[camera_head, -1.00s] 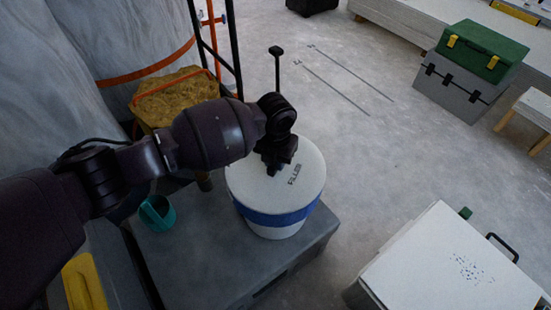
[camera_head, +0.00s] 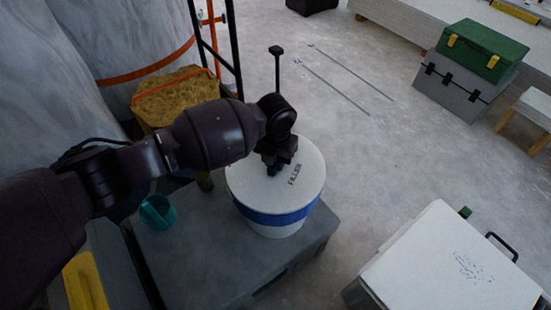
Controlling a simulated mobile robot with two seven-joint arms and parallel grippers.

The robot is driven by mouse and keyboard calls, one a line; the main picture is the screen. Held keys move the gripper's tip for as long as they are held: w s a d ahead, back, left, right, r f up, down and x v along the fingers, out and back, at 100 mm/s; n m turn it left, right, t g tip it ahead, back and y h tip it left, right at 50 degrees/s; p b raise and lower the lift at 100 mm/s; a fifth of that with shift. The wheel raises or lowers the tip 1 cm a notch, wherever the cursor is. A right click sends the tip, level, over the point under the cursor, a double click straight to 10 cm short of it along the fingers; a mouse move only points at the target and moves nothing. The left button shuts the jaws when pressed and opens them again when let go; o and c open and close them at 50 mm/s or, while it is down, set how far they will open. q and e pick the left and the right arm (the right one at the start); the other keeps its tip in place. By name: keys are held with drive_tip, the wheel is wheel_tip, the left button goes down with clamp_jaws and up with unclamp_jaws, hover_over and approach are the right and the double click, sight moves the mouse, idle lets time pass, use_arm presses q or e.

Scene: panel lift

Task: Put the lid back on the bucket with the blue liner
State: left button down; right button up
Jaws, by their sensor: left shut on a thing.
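The white bucket (camera_head: 278,230) stands on a grey box-like surface, with a blue band around its upper side just under the lid. The round white lid (camera_head: 300,198), marked "FILLER", lies over the bucket's top and looks about level. Whether it is fully seated all round cannot be told. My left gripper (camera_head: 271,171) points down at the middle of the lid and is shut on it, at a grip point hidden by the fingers. My right gripper is not in view.
A teal cup (camera_head: 158,212) lies on the grey box (camera_head: 190,262) left of the bucket. A white-topped case (camera_head: 450,262) is at the lower right. Green and grey toolboxes (camera_head: 475,60) stand far right. Open floor lies between.

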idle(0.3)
use_arm(q)
drive_tip(key=shift+c, duration=2.1)
unclamp_jaws()
drive_tip(key=shift+r, duration=0.1)
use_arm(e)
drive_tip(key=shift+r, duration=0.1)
use_arm(q)
drive_tip(key=shift+r+p, duration=1.45)
drive_tip(key=shift+r, duration=2)
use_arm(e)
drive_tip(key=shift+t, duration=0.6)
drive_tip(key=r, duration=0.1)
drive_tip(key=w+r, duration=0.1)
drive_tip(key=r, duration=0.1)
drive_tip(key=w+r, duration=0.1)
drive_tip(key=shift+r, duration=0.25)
use_arm(q)
drive_tip(key=shift+f, duration=0.1)
drive_tip(key=shift+c, duration=0.3)
clamp_jaws()
drive_tip(key=shift+f+b, duration=1)
drive_tip(key=shift+f, duration=1.85)
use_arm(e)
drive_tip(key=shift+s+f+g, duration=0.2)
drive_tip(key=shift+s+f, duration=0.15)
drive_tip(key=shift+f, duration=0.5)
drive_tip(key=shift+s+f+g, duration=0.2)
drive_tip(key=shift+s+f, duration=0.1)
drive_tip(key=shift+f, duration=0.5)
